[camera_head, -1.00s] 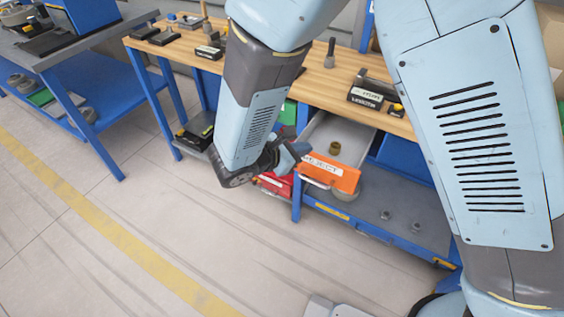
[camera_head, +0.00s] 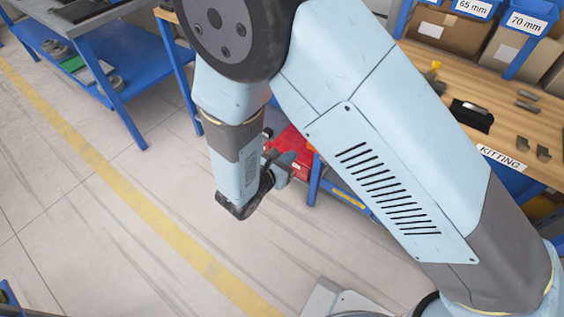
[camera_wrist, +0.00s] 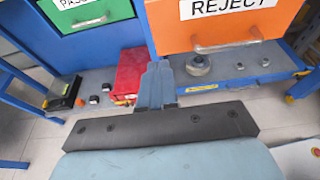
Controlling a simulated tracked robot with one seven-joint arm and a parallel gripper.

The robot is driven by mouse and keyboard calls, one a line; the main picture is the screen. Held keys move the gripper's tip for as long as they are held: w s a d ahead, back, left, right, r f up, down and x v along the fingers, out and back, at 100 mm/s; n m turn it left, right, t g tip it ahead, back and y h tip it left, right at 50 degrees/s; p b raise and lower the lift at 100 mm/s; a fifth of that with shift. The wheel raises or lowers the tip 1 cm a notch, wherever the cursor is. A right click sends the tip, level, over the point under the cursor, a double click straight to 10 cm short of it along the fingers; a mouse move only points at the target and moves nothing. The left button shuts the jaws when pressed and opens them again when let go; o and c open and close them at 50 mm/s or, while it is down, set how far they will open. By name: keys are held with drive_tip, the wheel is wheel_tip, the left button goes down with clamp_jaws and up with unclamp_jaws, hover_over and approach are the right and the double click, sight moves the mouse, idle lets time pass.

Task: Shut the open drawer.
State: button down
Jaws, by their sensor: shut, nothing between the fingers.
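The orange drawer front (camera_wrist: 180,38), labelled REJECT, stands at the upper right of the wrist view, with a metal handle (camera_wrist: 228,46) low on it. It looks nearer than the green drawer front (camera_wrist: 85,32), so it appears pulled out; its inside is hidden. In the head view my arm hides almost all of this drawer. My gripper (camera_wrist: 157,70) is shut and empty. Its tips show just below the orange front's lower left corner, left of the handle. I cannot tell whether they touch it. In the head view my gripper (camera_head: 287,165) is beside the red bin.
A red bin (camera_wrist: 130,72) and a round metal part (camera_wrist: 198,66) are on the lower shelf under the drawers. Blue bench legs (camera_wrist: 150,28) stand close by. The wooden bench top (camera_head: 470,75) holds tools at right. Open floor (camera_head: 110,215) lies to the left.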

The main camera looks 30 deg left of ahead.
drive_tip(key=r+x, duration=0.1)
drive_tip(key=x, duration=0.7)
drive_tip(key=shift+w+a, duration=0.1)
drive_tip(key=shift+w, duration=0.05)
